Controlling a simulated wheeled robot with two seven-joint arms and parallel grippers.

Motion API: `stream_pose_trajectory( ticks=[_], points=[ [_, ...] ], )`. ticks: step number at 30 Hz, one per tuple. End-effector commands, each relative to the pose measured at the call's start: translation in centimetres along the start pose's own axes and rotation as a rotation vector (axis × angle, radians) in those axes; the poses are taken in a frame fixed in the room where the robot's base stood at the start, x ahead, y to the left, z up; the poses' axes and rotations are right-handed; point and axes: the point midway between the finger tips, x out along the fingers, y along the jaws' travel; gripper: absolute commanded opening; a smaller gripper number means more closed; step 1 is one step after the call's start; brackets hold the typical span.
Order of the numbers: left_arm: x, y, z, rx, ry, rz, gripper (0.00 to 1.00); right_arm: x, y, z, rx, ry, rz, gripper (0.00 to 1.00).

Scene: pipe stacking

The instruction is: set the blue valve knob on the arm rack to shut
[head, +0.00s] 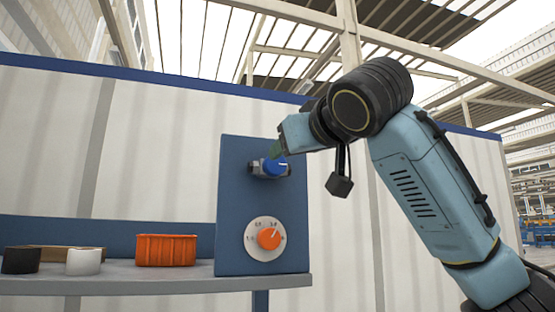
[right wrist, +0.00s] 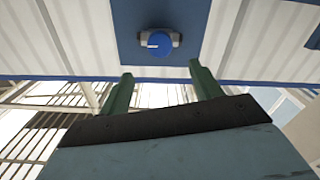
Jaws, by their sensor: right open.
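The blue valve knob (head: 274,167) sits on a grey fitting on the upper part of the blue rack panel (head: 235,195). A short white mark shows on the knob. In the right wrist view the blue knob (right wrist: 159,43) is ahead of the fingers, its white mark pointing left in that picture. My right gripper (right wrist: 160,80) is open, its two green fingers apart with nothing between them. In the head view my right gripper (head: 275,148) is just above the knob and partly overlaps it. Contact does not show. My left gripper is not in view.
Below the knob is an orange dial (head: 269,239) on a white scale plate. A grey shelf (head: 150,284) at the left holds an orange bin (head: 166,250), a white pipe piece (head: 84,262) and a black one (head: 21,261). A pale wall stands behind.

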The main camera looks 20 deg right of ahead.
Motion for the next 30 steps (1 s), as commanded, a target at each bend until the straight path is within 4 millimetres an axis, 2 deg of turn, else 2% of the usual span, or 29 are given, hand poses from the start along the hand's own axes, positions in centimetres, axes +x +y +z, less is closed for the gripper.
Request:
stream_pose_trajectory(
  ticks=[9, 15, 21, 29, 30],
  points=[
    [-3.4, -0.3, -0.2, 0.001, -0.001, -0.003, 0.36, 6.8, 0.2, -0.3, 0.001, -0.004, 0.001, 0.64],
    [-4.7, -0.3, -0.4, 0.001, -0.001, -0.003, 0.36, 10.0, 0.1, -0.2, 0.001, -0.002, 0.001, 0.64],
    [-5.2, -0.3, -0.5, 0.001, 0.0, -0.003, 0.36, 11.3, 0.0, -0.1, 0.0, -0.001, 0.0, 0.64],
    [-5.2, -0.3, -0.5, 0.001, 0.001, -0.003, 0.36, 11.4, 0.0, 0.0, 0.0, 0.001, 0.0, 0.64],
    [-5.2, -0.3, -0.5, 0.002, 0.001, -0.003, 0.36, 11.4, 0.0, 0.0, 0.0, 0.001, 0.0, 0.62]
  ],
)
